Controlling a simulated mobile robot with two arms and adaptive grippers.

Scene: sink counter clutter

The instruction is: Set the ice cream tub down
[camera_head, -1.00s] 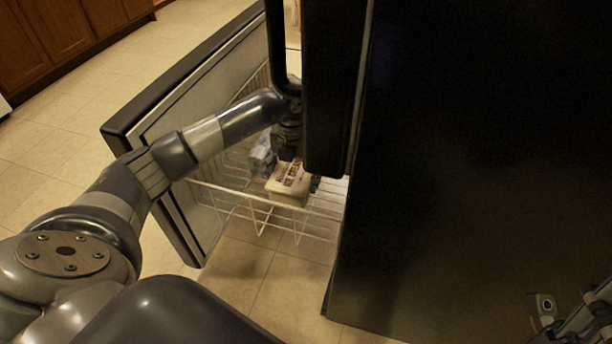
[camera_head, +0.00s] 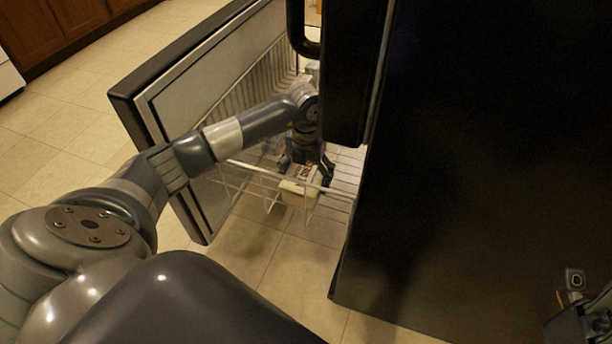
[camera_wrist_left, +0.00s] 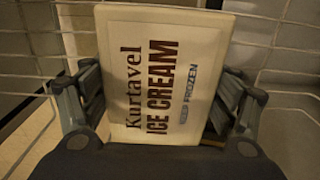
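The ice cream tub (camera_head: 298,188) is a pale box with brown lettering, in the wire basket area of the open freezer drawer in the head view. The left wrist view shows its lettered face (camera_wrist_left: 165,60) large and close. My left gripper (camera_head: 306,170) reaches down onto the tub from above. In the left wrist view its fingers (camera_wrist_left: 160,95) lie along both sides of the tub, shut on it. The tub's underside is hidden, so I cannot tell whether it rests on the basket floor. Part of my right arm (camera_head: 575,315) shows at the bottom right; its fingers are not clear.
The white wire basket (camera_head: 335,207) surrounds the tub, with the drawer front (camera_head: 165,125) on the left. The dark fridge (camera_head: 480,180) and its door handle (camera_head: 300,30) stand close to my left wrist. Tiled floor (camera_head: 60,140) is open at left.

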